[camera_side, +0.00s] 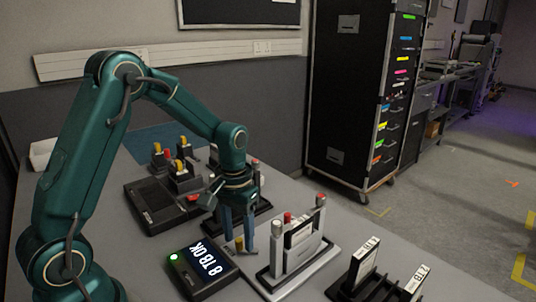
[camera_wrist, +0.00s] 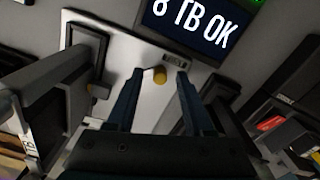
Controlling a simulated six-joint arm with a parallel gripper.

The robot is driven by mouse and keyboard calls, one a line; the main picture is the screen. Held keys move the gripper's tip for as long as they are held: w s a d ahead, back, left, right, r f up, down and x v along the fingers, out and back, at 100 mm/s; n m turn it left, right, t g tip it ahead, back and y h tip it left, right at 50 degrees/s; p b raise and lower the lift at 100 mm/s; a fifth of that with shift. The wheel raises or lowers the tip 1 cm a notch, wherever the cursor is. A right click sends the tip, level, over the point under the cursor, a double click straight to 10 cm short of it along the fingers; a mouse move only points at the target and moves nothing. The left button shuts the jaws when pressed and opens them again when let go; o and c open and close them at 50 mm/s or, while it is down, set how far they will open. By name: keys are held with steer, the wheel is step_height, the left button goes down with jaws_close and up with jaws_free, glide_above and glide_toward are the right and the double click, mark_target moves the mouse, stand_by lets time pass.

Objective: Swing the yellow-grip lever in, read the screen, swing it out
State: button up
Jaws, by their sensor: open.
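The small yellow grip (camera_side: 239,243) of a lever stands at the left end of a pale dock plate (camera_side: 322,262). My gripper (camera_side: 238,246) points down over it, open, with one finger on each side of the grip. In the wrist view the yellow grip (camera_wrist: 160,76) sits between the open fingertips (camera_wrist: 159,73), with a gap to each. The screen (camera_side: 208,264) beside the dock reads "8 TB OK" with a green light lit. The screen also shows at the top of the wrist view (camera_wrist: 190,30), partly cut off.
An upright cartridge (camera_side: 302,232) stands in the dock between grey posts, with a red top nearby. A black rack (camera_side: 388,284) with labelled cartridges is at front right. Black units (camera_side: 152,207) with other yellow and red knobs stand behind my gripper. A tall drawer cabinet (camera_side: 350,90) is beyond the table.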

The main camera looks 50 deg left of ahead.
mark_target(239, 239)
steer(key=shift+r, duration=2.55)
steer(key=shift+d+r, duration=0.1)
steer(key=shift+r, duration=0.15)
step_height(239, 239, up, 5)
steer(key=d+t, duration=0.2)
steer(key=s+d+r+m+t, duration=0.2)
steer(key=s+d+m+t, duration=0.1)
steer(key=s, duration=0.9)
steer(key=shift+s+d+m+t, duration=0.25)
steer(key=shift+d+m+t, duration=0.05)
steer(key=shift+d, duration=0.4)
steer(key=shift+r, duration=0.1)
